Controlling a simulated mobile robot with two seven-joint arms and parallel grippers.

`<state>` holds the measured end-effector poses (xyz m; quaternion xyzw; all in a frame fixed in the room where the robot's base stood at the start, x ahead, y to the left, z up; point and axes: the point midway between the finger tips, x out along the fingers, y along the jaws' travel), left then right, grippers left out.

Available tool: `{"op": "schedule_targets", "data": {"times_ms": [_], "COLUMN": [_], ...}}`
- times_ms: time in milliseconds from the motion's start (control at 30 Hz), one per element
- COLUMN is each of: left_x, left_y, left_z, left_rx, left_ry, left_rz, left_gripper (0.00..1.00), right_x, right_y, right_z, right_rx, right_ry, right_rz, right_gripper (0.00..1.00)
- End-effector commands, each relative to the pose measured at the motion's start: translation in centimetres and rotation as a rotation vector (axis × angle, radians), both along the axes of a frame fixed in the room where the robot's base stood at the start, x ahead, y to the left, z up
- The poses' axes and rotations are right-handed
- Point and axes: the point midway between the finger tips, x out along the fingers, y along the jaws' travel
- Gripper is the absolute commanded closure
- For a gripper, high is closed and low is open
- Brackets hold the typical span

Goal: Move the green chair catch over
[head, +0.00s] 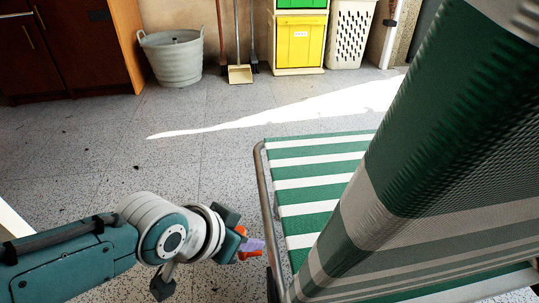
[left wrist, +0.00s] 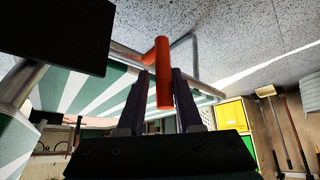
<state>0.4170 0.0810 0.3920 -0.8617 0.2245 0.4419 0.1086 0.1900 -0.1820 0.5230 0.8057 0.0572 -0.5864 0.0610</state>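The green and white striped chair (head: 318,172) stands at the right with a grey metal tube frame; its tilted back fills the right side of the head view. The orange catch (left wrist: 163,75) is at the chair's side tube, a T-shaped piece in the left wrist view; bits of orange (head: 248,254) show in the head view. My left gripper (head: 256,245) is beside the chair's left edge. Its two purple fingers (left wrist: 161,85) stand on either side of the catch, seemingly with gaps; contact cannot be made out. My right gripper is not in view.
At the back wall stand a grey tub (head: 172,62), a dustpan (head: 240,74), yellow and green bins (head: 299,42) and a white basket (head: 350,35). A dark red cabinet (head: 60,45) is at the back left. The speckled floor left of the chair is clear.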

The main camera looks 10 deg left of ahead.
Motion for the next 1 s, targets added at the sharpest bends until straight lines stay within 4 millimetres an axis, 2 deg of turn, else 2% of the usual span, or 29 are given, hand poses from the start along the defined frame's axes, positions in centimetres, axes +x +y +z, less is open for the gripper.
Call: {"op": "schedule_targets", "data": {"times_ms": [33,100,333,500,1000], "left_x": [-0.5,-1.2,-3.0,-3.7,-3.7], "left_y": [0.3,0.7,1.7,2.1,2.1], "left_z": [1.8,2.9,5.4,6.0,6.0], "left_rx": [0.000,0.000,0.000,-0.001,-0.001], "left_ry": [0.001,0.001,0.001,0.002,0.000], "left_rz": [0.000,0.001,0.000,0.000,0.001], "left_gripper": [0.66,0.66,0.66,0.66,0.66], "right_x": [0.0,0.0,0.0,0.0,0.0], "right_y": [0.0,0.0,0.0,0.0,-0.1], "right_z": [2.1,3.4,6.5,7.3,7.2], "right_rx": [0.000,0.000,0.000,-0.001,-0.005], "right_ry": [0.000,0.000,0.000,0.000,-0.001], "right_rz": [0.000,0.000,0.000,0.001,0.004], "right_gripper": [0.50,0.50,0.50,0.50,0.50]}}
